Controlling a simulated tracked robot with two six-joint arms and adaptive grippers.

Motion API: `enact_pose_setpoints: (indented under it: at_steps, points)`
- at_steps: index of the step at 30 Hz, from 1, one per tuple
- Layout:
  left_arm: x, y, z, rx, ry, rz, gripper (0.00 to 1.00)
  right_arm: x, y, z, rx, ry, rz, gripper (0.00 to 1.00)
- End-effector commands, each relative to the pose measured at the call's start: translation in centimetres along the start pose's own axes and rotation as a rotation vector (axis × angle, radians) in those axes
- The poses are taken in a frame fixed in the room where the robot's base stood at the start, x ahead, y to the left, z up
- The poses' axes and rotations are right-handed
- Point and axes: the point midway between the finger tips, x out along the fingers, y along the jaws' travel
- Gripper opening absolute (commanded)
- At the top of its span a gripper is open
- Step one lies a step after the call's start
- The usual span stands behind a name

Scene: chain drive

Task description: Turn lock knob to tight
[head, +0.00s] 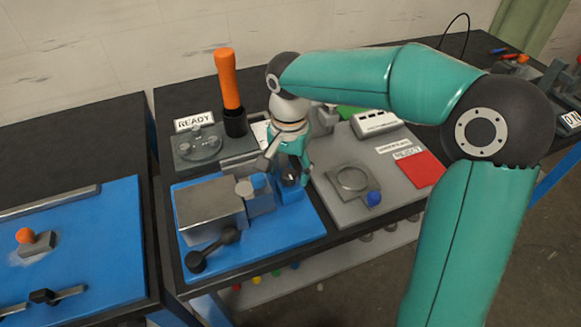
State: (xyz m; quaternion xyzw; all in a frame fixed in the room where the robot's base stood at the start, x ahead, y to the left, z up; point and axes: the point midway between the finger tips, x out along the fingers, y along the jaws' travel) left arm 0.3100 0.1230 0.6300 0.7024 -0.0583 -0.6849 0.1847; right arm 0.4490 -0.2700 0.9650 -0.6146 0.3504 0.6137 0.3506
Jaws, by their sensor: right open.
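My right gripper (287,171) comes down from above over the right part of a blue fixture plate (290,230). Its fingers are apart, around or just above a small dark part on a blue block (289,195). This dark part may be the lock knob, but the fingers hide most of it. I cannot tell whether they touch it or which way it is turned. A grey metal block (209,204) and a smaller grey block with a light blue top (258,182) stand just left of the gripper. My left gripper is out of view.
A black ball-ended lever (214,249) lies at the plate's front left. An orange-handled tool (229,80) stands in a black holder behind. To the right are a grey panel with a ring (352,179), a blue knob (374,198) and a red reject area (421,168).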

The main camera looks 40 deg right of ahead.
Motion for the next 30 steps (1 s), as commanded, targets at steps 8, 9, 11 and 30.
enact_pose_setpoints:
  at_steps: [8, 9, 11, 30]
  points:
    - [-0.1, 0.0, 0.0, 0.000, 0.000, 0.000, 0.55, -1.7, -0.1, 0.0, 0.000, 0.001, -0.002, 0.61]
    - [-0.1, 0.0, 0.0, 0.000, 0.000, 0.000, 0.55, -2.3, -0.1, 0.0, -0.001, 0.001, -0.003, 0.61]
    - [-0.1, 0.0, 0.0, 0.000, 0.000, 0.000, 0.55, -3.4, -0.1, 0.0, -0.001, 0.001, -0.005, 0.61]
    - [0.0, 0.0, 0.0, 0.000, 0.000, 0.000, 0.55, -11.9, 0.0, 0.0, 0.000, 0.000, 0.001, 0.61]
